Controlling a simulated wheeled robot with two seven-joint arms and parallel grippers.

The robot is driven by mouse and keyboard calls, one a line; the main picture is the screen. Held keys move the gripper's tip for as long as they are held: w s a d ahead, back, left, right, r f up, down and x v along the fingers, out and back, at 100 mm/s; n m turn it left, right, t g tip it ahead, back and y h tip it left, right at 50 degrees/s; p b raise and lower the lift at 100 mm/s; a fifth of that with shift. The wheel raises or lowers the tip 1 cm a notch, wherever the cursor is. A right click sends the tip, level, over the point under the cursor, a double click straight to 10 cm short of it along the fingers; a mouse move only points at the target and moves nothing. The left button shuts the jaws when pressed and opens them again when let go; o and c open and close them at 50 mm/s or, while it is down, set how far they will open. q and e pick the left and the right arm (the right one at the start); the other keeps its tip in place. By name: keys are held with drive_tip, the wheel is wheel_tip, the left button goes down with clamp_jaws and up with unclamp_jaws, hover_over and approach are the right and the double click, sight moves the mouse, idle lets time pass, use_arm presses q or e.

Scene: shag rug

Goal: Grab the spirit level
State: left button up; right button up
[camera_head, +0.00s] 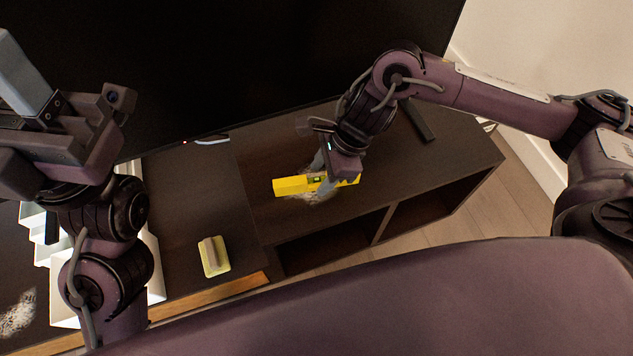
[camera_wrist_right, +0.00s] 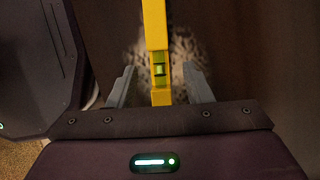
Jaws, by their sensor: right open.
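The yellow spirit level (camera_head: 289,186) lies on the dark brown cabinet top, near its front edge. My right gripper (camera_head: 324,168) is over the level and hides part of it in the head view. In the right wrist view the level (camera_wrist_right: 155,32) runs lengthwise between the two grey fingers of the open right gripper (camera_wrist_right: 160,80), with its green vial near the fingertips. Gaps show on both sides, so the fingers look apart from it. My left gripper (camera_head: 38,100) is raised at the far left, away from the level; its finger opening is not clear.
A pale yellow block with a handle (camera_head: 213,256) lies left of the level. A dark slim object (camera_head: 419,120) lies to the right. A black screen (camera_head: 250,60) rises behind. White box-like items (camera_head: 156,270) are at lower left. A pale speckled patch (camera_head: 316,197) shows under the level.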

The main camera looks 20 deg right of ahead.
drive_tip(key=shift+a+f, duration=0.25)
drive_tip(key=shift+f, duration=0.4)
drive_tip(key=shift+r, duration=0.1)
drive_tip(key=shift+c, duration=0.4)
clamp_jaws()
